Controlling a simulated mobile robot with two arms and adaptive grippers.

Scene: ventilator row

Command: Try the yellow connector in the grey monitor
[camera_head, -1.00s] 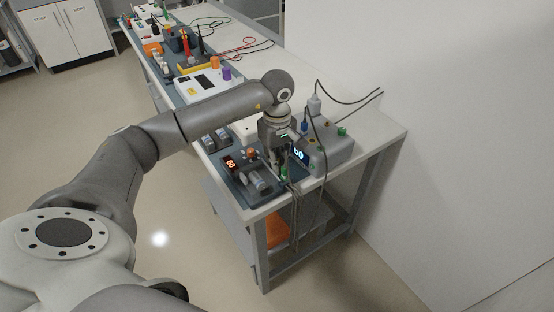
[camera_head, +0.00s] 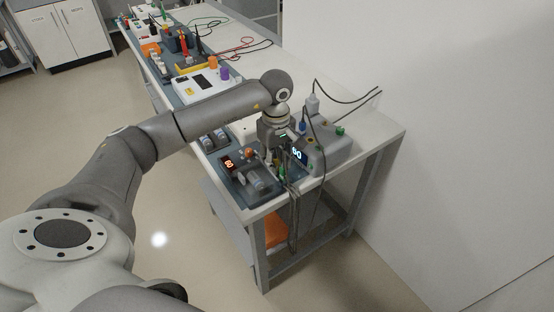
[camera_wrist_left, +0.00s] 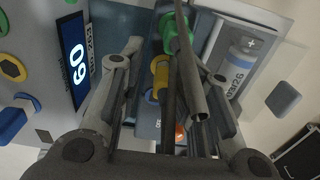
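The display also shows in the left wrist view (camera_wrist_left: 73,61). My left gripper (camera_head: 278,162) points down just left of the monitor's face. In the left wrist view its two fingers (camera_wrist_left: 163,62) stand apart around a yellow connector (camera_wrist_left: 160,78). I cannot tell whether they grip it. A green connector (camera_wrist_left: 177,32) is just beyond. A dark cable and a grey tube partly cover the view between the fingers. My right gripper is not in view.
A dark tray with grey cylinders (camera_head: 259,182) and a red readout (camera_head: 229,163) lies left of the gripper. Cables (camera_head: 293,215) hang over the bench's front edge. Blue and white plugs stand on the monitor. Other devices line the bench farther back. A wall is at right.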

